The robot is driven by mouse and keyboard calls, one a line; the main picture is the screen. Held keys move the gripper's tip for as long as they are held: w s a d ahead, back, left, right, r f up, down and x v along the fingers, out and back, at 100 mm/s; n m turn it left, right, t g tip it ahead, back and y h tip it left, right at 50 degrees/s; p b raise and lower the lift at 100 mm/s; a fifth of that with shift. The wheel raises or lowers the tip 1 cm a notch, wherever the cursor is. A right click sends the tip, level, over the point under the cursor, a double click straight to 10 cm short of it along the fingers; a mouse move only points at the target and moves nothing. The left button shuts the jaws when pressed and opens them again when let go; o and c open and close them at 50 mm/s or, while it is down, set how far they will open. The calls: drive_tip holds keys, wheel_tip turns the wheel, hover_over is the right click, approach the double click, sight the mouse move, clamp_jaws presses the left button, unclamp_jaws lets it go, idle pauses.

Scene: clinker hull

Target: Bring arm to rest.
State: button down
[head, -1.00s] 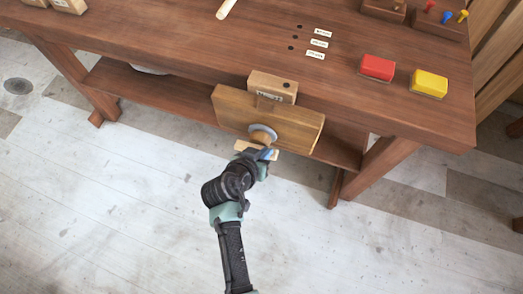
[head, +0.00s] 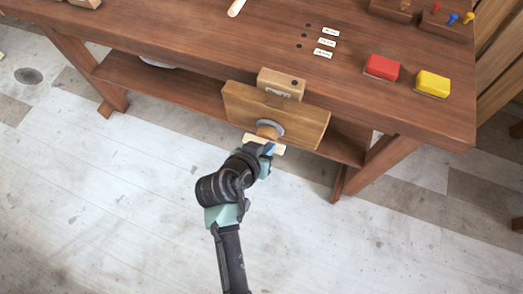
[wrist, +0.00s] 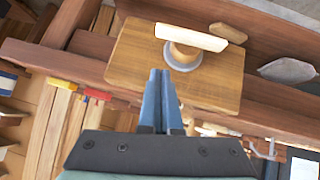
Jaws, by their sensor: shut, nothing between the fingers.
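My gripper (wrist: 161,100) is shut and empty; its blue fingers lie together in the wrist view. In the head view my gripper (head: 268,148) is at the front of the workbench, close to the vise handle (head: 265,140). The vise has a wooden jaw board (head: 300,122) on the bench front, with a round grey collar and a pale handle bar. In the wrist view the handle bar (wrist: 191,36) and collar (wrist: 184,58) appear just beyond my fingertips. I cannot tell whether the fingertips touch the handle.
The bench top (head: 200,45) carries a red block (head: 382,67), a yellow block (head: 433,83), labelled holes and a rack with coloured pegs (head: 452,18). A lower shelf (head: 190,92) runs beneath. The pale floor (head: 90,200) left of my arm is clear.

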drive_tip(key=shift+d+v, duration=0.15)
drive_tip(key=shift+v, duration=1)
drive_tip(key=shift+d+v, duration=0.1)
drive_tip(key=shift+v, duration=1.1)
drive_tip(key=w+r+t+y, duration=0.1)
drive_tip(key=w+r+t, duration=0.25)
drive_tip(key=r, duration=0.65)
drive_tip(key=w+r+t+y, duration=0.15)
drive_tip(key=w+r, duration=0.35)
drive_tip(key=r, duration=0.5)
drive_tip(key=w+r+t, duration=0.4)
drive_tip(key=r, duration=0.6)
drive_tip(key=s+r+n+t, duration=0.1)
drive_tip(key=s+r+t, duration=0.2)
drive_tip(key=r, duration=0.8)
drive_tip(key=s+r+t+y, duration=0.1)
drive_tip(key=s+r+t, duration=0.2)
drive_tip(key=s+r, duration=0.3)
drive_tip(key=s+d+r+n+t+y, duration=0.1)
drive_tip(key=s+r+t, duration=0.3)
drive_tip(key=r, duration=1.1)
drive_tip(key=shift+r+n, duration=0.3)
drive_tip(key=shift+s+d, duration=0.1)
